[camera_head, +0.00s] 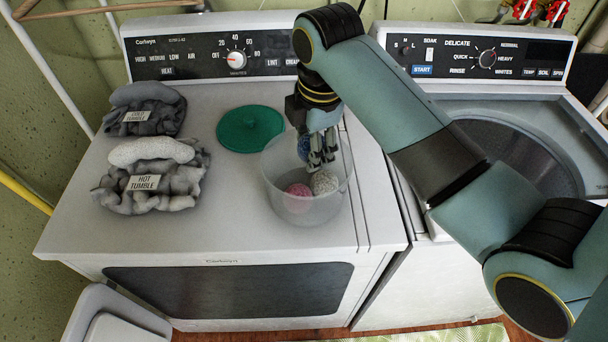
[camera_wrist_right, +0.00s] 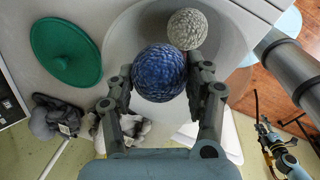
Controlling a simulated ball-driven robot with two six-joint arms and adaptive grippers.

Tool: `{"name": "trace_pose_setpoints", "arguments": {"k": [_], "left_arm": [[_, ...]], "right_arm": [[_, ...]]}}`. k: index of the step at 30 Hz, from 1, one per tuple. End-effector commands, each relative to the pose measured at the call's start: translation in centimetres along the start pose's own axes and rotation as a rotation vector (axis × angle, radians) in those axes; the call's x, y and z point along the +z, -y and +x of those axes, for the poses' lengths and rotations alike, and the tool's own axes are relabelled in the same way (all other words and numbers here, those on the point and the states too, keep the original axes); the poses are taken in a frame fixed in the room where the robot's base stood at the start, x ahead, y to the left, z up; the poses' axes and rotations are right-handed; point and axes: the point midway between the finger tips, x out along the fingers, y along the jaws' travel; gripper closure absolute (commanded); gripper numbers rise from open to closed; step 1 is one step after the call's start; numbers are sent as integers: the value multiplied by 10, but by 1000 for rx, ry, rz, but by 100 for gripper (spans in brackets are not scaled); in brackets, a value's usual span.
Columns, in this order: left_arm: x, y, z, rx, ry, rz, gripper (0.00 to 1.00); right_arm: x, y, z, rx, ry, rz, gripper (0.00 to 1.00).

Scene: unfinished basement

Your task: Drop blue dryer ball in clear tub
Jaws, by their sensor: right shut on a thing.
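The blue dryer ball (camera_wrist_right: 159,73) is between the fingers of my right gripper (camera_wrist_right: 161,92), which is shut on it. In the head view the ball (camera_head: 304,148) is partly hidden by the gripper (camera_head: 321,160), whose fingers point down into the clear tub (camera_head: 271,185). The tub stands on the dryer top. A pink ball (camera_head: 298,197) and a pale grey ball (camera_head: 324,182) lie in the tub, below the blue ball.
A green round lid (camera_head: 250,128) lies behind and left of the tub. Two grey laundry piles, tagged "cool tumble" (camera_head: 146,112) and "hot tumble" (camera_head: 150,180), lie on the dryer's left side. The washer (camera_head: 440,90) stands at the right. The dryer top between laundry and tub is clear.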

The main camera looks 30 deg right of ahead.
Motion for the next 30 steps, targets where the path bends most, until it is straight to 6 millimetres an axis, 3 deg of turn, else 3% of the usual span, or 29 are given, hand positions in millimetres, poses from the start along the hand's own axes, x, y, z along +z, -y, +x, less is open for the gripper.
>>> {"name": "trace_pose_setpoints", "arguments": {"k": [9, 10, 16, 25, 30], "left_arm": [[7, -1, 0, 1, 10, 0, 43], [7, -1, 0, 1, 10, 0, 43], [-1, -1, 0, 1, -1, 0, 43], [5, 0, 0, 0, 6, 0, 43], [4, 0, 0, 0, 5, 0, 43]], "right_arm": [[0, 1, 3, -1, 0, 0, 78], [0, 1, 3, -1, 0, 0, 47], [0, 1, 3, -1, 0, 0, 21], [0, 1, 1, 0, 0, 0, 21], [0, 1, -21, 3, -1, 0, 21]]}}
